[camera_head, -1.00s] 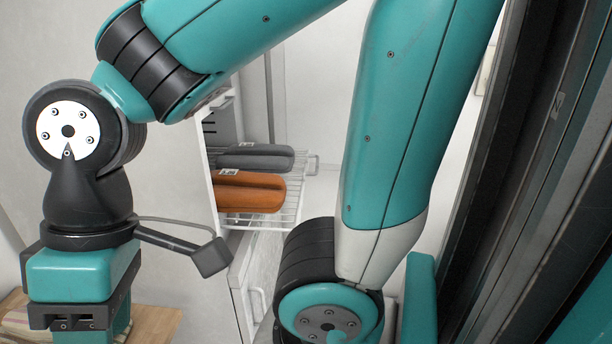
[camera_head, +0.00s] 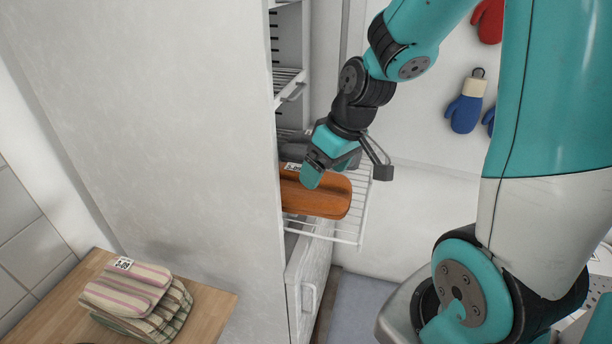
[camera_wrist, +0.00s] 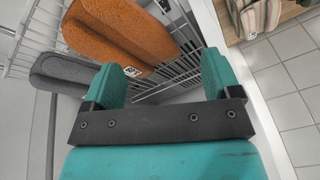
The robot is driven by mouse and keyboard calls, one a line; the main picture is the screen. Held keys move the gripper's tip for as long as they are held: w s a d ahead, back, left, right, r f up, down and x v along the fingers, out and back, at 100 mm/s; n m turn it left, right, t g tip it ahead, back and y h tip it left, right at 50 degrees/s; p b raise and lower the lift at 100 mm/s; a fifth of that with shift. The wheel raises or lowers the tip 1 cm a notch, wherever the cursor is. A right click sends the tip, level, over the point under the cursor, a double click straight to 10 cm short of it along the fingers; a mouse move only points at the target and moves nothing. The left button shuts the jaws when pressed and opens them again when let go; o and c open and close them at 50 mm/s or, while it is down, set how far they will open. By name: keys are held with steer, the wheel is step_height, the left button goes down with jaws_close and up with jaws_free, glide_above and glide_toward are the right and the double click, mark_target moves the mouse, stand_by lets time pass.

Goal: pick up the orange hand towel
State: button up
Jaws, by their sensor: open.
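The orange hand towel (camera_head: 318,194) lies folded on a white wire shelf (camera_head: 352,232) pulled partly out of a tall white cabinet. A small white tag shows near its left end. I cannot tell whether a finger touches the towel. A grey towel (camera_wrist: 66,73) lies beside the orange one.
Folded striped towels (camera_head: 138,300) are stacked on a wooden table (camera_head: 208,312) at the lower left. The cabinet's side wall (camera_head: 190,130) stands close to my gripper. Blue and red mitts (camera_head: 465,112) hang on the back wall. Open floor (camera_head: 365,300) lies below the shelf.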

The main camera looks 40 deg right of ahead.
steer(key=w+d+r+n+t+y, duration=0.25)
steer(key=d+n+t, duration=0.2)
steer(key=d, duration=0.95)
steer(key=p, duration=0.3)
glide_above(328, 175)
steer(key=shift+n+g+y, duration=0.25)
steer(key=shift+y, duration=0.1)
step_height(328, 175, down, 8)
steer(key=shift+d+f, duration=0.1)
steer(key=shift+f, duration=0.15)
steer(key=shift+d+p+x, duration=0.15)
steer(key=shift+p+x, duration=0.5)
steer(key=shift+x, duration=0.95)
steer(key=shift+d+p+x, duration=0.2)
steer(key=shift+p+x, duration=0.4)
steer(key=shift+x, duration=1.05)
steer(key=shift+f, duration=0.15)
steer(key=c, duration=1.2)
